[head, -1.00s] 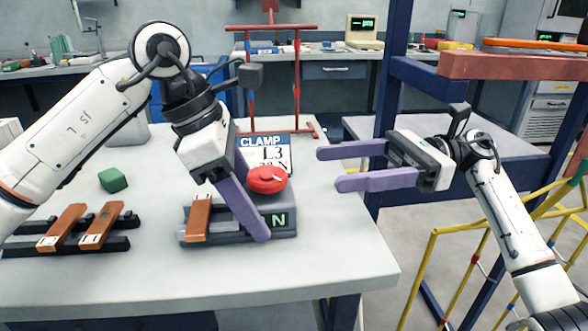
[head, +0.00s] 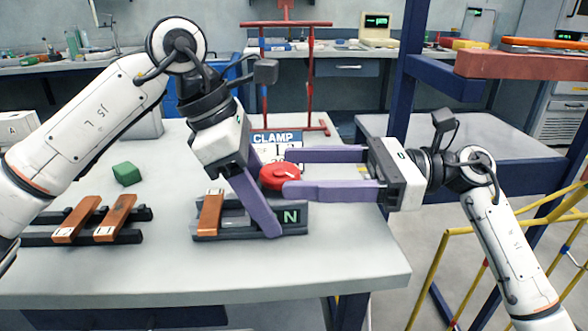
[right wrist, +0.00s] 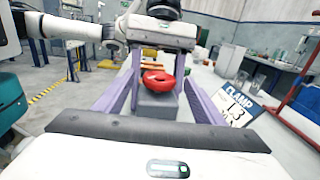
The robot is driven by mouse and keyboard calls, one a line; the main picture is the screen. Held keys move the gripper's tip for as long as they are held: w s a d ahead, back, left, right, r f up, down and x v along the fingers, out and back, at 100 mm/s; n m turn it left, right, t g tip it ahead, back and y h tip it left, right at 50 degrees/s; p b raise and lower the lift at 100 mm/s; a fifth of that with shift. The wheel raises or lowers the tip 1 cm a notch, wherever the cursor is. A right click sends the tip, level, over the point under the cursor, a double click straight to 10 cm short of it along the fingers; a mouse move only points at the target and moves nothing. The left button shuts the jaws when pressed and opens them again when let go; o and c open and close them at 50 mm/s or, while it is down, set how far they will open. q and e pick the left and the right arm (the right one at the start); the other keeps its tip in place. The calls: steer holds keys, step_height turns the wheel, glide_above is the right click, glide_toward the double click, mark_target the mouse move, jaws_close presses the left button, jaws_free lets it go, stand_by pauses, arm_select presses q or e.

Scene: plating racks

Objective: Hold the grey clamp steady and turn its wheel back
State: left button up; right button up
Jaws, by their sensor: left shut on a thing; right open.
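The grey clamp (head: 232,228) stands on the table with a round red wheel (head: 278,178) on top and an "N" panel at its front. An orange bar (head: 210,213) with a white label lies across its left part. My left gripper (head: 266,205) is shut on the clamp, one purple finger across its front, the other partly hidden. My right gripper (head: 289,172) is open, its fingertips at the right side of the wheel. In the right wrist view the red wheel (right wrist: 158,79) shows between the open purple fingers, above the grey clamp body (right wrist: 157,104).
A "CLAMP" sign (head: 274,138) stands right behind the clamp. Two orange bars lie on a dark rack (head: 135,237) at the left, with a green block (head: 126,174) behind. A red frame (head: 310,75) stands farther back. The table front is clear.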

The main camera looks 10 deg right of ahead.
steer(key=shift+a, duration=0.95)
steer(key=shift+c, duration=0.2)
steer(key=c, duration=1)
steer(key=shift+w+n+g, duration=0.2)
steer(key=shift+n+g, duration=0.55)
steer(key=shift+g, duration=0.45)
steer(key=shift+w+n+g, duration=0.2)
steer(key=shift+n+g, duration=0.55)
steer(key=shift+g, duration=0.45)
steer(key=o, duration=1)
steer(key=shift+o, duration=0.2)
